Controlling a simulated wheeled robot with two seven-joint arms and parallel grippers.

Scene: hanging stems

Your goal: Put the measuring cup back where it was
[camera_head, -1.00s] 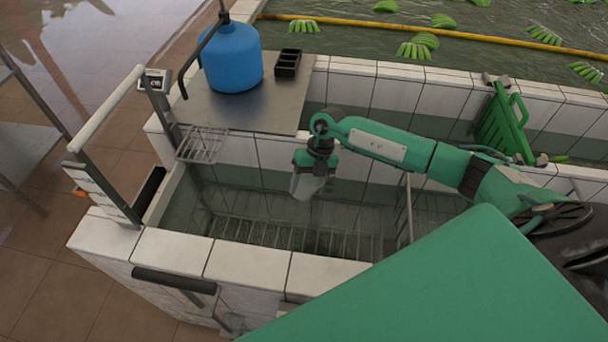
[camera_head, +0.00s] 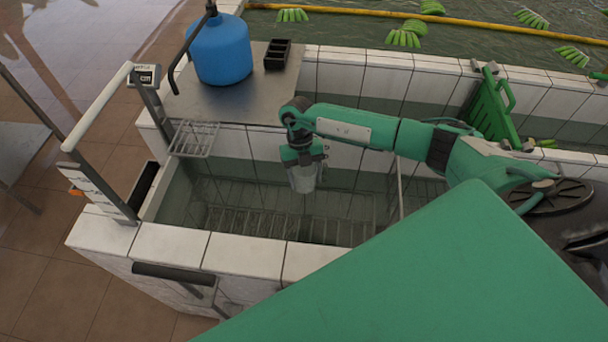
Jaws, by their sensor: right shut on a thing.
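My right gripper (camera_head: 303,160) is above the tiled basin, pointing down, and shut on the measuring cup (camera_head: 303,179). The cup is a clear, greyish vessel hanging upright or nearly so below the jaws, over the water; its exact clearance above the water is hard to tell. A small wire rack (camera_head: 194,138) is fixed at the basin's left back edge, left of the cup, and looks empty. My left gripper is not in view.
A metal shelf (camera_head: 231,108) behind the basin bears a blue jug (camera_head: 219,50) and a black divided box (camera_head: 277,55). A white-topped rail (camera_head: 97,107) stands left. A green slatted panel (camera_head: 490,108) is at right. Wire racks (camera_head: 290,228) lie underwater.

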